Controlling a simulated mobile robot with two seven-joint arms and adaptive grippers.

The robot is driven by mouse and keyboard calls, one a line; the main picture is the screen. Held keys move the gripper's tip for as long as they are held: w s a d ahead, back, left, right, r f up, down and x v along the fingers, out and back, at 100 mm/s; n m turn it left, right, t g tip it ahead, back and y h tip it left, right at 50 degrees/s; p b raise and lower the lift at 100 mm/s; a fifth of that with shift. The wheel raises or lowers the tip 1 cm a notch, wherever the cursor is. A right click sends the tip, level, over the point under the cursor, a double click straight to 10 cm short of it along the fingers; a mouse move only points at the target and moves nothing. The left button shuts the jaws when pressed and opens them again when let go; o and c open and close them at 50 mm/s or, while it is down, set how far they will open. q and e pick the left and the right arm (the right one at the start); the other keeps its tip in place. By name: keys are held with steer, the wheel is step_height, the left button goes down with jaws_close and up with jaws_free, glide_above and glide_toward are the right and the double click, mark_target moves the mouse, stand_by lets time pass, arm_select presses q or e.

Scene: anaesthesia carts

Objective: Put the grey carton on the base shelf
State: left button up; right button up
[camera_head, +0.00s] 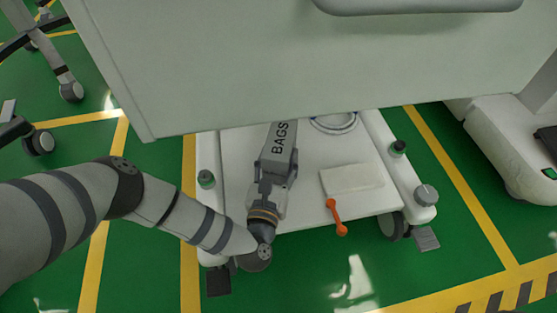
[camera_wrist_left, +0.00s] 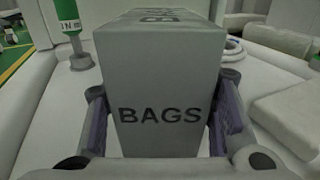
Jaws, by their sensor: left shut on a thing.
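The grey carton (camera_head: 280,146), marked BAGS, is over the white base shelf (camera_head: 300,215) of the cart, left of its middle. Its far end is hidden under the cart body. My left gripper (camera_head: 272,180) is shut on the carton from the near side. In the left wrist view the carton (camera_wrist_left: 163,95) stands between the two fingers of the left gripper (camera_wrist_left: 160,130), with the shelf surface (camera_wrist_left: 45,110) around it. I cannot tell whether the carton's underside touches the shelf. My right gripper is not in view.
The cart body (camera_head: 300,65) overhangs the shelf's back. A coiled ring (camera_head: 335,123) lies farther back.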

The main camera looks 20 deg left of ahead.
arm_select(q)
steer(key=o, duration=1.5)
steer(key=shift+f, duration=0.1)
steer(key=s+p, duration=0.1)
steer(key=s, duration=0.3)
steer(key=s+d+p, duration=0.1)
steer(key=s, duration=0.3)
steer(key=s+d+p, duration=0.1)
steer(key=s+p, duration=0.1)
steer(key=s, duration=0.1)
steer(key=shift+s+d, duration=0.25)
steer(key=shift+s, duration=0.15)
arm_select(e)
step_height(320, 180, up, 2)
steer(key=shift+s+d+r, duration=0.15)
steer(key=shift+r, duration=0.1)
